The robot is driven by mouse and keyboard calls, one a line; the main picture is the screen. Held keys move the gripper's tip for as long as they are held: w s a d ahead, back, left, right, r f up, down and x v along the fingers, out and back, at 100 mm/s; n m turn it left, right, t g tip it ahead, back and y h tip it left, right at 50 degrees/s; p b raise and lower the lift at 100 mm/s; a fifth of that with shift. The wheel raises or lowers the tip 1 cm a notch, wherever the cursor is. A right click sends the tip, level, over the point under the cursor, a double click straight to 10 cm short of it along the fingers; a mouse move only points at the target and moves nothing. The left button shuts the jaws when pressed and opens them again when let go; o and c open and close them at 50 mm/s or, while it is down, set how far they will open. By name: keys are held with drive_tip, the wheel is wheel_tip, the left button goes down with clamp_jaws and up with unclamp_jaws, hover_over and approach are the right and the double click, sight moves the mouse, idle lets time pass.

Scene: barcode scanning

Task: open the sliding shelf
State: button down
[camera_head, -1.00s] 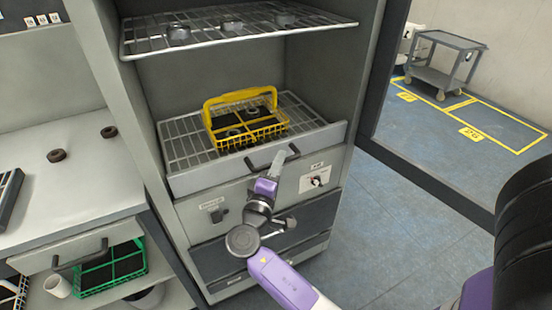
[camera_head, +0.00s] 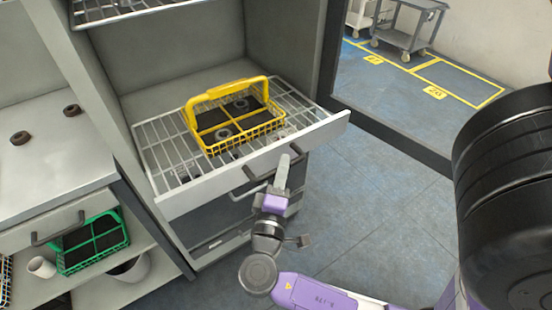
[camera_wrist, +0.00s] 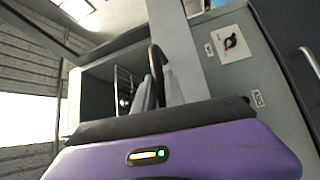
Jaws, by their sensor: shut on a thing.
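The sliding shelf (camera_head: 176,204) is a wire rack with a pale grey front panel, pulled part way out of the cabinet. Its dark bar handle (camera_head: 262,164) is on the front panel. My gripper (camera_head: 284,162) is shut on this handle at its right part. In the wrist view, the fingers (camera_wrist: 160,92) close around the dark handle (camera_wrist: 155,72). A yellow wire basket (camera_head: 236,118) with dark compartments and a few ring-shaped parts sits on the shelf.
An upper wire shelf (camera_head: 130,8) is above. A counter (camera_head: 60,150) with two brown rings stands at left, with a green basket (camera_head: 94,244) and a white cup (camera_head: 41,267) below it. A grey cart (camera_head: 404,28) is at the back right. The blue floor (camera_head: 375,190) at right is open.

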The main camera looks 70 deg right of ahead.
drive_tip(key=shift+s+a, duration=0.1)
drive_tip(key=shift+a, duration=0.05)
drive_tip(key=c, duration=1.4)
unclamp_jaws()
drive_tip(key=shift+a, duration=0.1)
drive_tip(key=s+a+f+b, duration=0.1)
drive_tip(key=a, duration=0.6)
drive_tip(key=shift+a, duration=0.25)
drive_tip(key=shift+f, duration=0.1)
